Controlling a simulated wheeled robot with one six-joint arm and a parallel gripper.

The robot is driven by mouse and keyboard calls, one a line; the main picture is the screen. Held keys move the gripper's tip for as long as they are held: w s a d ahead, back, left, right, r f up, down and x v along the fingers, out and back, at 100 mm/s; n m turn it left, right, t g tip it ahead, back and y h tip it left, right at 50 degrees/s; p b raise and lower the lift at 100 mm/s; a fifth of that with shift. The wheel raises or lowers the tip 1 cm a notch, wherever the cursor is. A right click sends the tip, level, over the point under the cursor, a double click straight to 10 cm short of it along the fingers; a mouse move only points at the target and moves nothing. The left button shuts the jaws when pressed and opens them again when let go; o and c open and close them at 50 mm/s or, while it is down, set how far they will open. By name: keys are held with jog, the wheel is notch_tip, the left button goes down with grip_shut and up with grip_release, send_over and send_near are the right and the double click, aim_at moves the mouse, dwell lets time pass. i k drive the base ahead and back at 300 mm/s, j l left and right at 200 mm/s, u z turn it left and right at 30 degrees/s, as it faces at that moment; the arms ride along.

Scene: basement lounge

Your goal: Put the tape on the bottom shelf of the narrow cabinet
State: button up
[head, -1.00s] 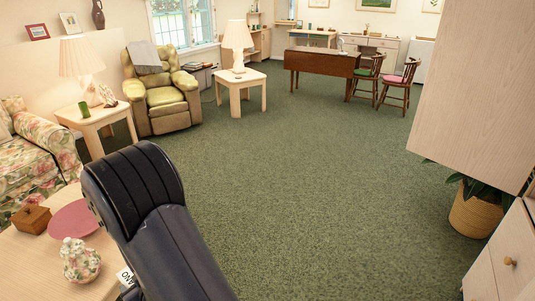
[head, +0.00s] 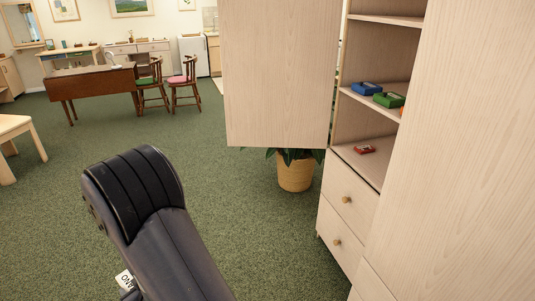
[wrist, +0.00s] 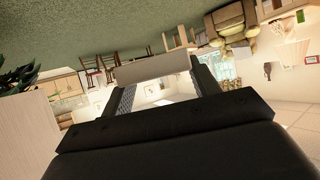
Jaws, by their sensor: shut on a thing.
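My gripper (wrist: 156,78) shows in the wrist view, its two fingers shut on a pale, flat-sided thing, the tape (wrist: 150,67). Only one side of the tape shows, and it is held in the air. In the head view my arm is in front, but the gripper and tape are out of sight. The narrow cabinet (head: 345,205) stands open at right. Its bottom shelf (head: 371,172), just above the drawers, holds a small red item (head: 364,150) and has bare room around it.
The open cabinet door (head: 278,75) juts out to the left. A blue box (head: 366,89) and a green box (head: 389,100) sit on the shelf above. A potted plant (head: 295,174) stands on the floor behind the door. Green carpet (head: 235,220) before the cabinet is clear.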

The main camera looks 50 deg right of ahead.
aim_at(380, 166)
jog(key=i+l+z, duration=0.25)
jog(key=z, duration=0.25)
jog(key=i+l+z, duration=0.1)
jog(key=i+z, duration=0.65)
jog(key=z, duration=0.2)
jog(key=i+z, duration=0.25)
jog(key=z, duration=0.15)
jog(key=i+j+z, duration=0.1)
jog(key=z, duration=0.25)
jog(key=i+j+z, duration=0.15)
jog(key=i+z, duration=0.25)
jog(key=i+j+z, duration=0.1)
jog(key=z, duration=0.25)
jog(key=i+j+z, duration=0.15)
jog(key=z, duration=0.25)
jog(key=i+j+z, duration=0.2)
jog(key=z, duration=0.2)
jog(key=i+j+z, duration=0.2)
jog(key=z, duration=0.25)
jog(key=i+j+z, duration=0.1)
jog(key=j+z, duration=0.3)
